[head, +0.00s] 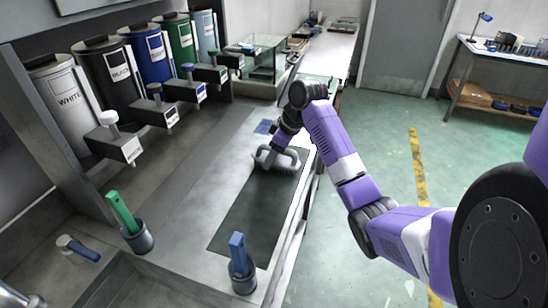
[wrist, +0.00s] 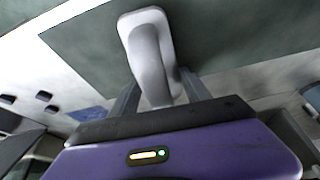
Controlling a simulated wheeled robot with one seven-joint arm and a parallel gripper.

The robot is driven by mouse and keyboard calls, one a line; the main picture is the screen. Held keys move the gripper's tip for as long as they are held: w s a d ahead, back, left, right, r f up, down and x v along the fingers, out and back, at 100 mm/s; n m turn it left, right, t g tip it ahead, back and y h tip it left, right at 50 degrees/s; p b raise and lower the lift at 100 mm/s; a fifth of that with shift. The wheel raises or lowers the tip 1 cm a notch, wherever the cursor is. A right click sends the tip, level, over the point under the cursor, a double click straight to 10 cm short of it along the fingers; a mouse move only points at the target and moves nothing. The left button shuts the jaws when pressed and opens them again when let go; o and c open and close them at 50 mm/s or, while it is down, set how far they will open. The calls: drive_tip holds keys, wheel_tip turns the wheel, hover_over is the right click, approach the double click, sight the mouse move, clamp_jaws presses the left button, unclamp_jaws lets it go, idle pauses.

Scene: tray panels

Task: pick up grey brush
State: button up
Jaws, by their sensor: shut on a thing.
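The grey brush (head: 287,161) is a light grey, rounded piece at the far end of the dark green mat (head: 250,217) in the head view. In the wrist view the grey brush (wrist: 148,45) stands between the two fingers and reaches out past them over the mat. My gripper (head: 272,154) is shut on it, and my gripper (wrist: 158,92) shows a finger on each side of it in the wrist view. I cannot tell whether the brush touches the mat. Its underside is hidden.
A cup with a blue handle (head: 239,250) stands at the mat's near end. A cup with a green handle (head: 122,212) stands left of it. Several labelled canisters (head: 112,77) line the back left. A glass tank (head: 262,58) stands beyond the mat.

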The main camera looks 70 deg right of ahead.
wheel_tip(320, 180, up, 20)
drive_tip(key=p, duration=0.4)
drive_tip(key=shift+f, duration=0.1)
